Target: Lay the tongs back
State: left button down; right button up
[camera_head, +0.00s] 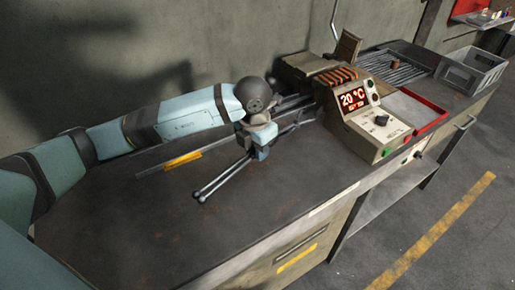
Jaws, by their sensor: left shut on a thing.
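My left arm comes in from the left, and its gripper (262,152) is shut on the dark metal tongs (222,179) over the middle of the bench. Two thin tong arms with rounded ends point toward the lower left. The other end reaches right, toward the heater, and is partly hidden by the gripper. I cannot tell whether the tongs touch the bench top. A low rail with a yellow label (183,159) lies on the bench behind and left of the gripper. My right gripper is not in view.
The heater (362,118), reading 20 °C, stands right of the gripper. Beyond it are a red-edged tray (433,121), a dark grate (385,66) and a grey crate (480,57). The front left bench top (150,235) is clear. A wall runs behind.

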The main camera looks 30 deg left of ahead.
pick_arm(q)
jog(key=b, duration=0.3)
send_over(258, 179)
jog(key=shift+s+f, duration=0.15)
jog(key=shift+f, duration=2.15)
notch_tip(258, 179, down, 2)
jog(key=shift+f+b, duration=0.25)
jog(key=shift+b, duration=0.4)
jog(key=shift+f+b, duration=0.75)
jog(key=shift+f, duration=0.25)
jog(key=c, duration=1.3)
grip_release()
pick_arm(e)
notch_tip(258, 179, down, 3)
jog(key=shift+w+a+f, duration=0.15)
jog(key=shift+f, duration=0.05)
pick_arm(q)
jog(key=o, duration=0.7)
jog(key=shift+c, duration=0.2)
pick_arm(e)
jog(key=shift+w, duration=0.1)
pick_arm(q)
jog(key=o, duration=0.6)
jog(key=shift+o, duration=0.2)
jog(key=r, duration=0.9)
jog(key=s+r, duration=0.1)
jog(key=r, duration=0.3)
jog(key=shift+a+r+p, duration=0.2)
jog(key=shift+r+p, duration=0.2)
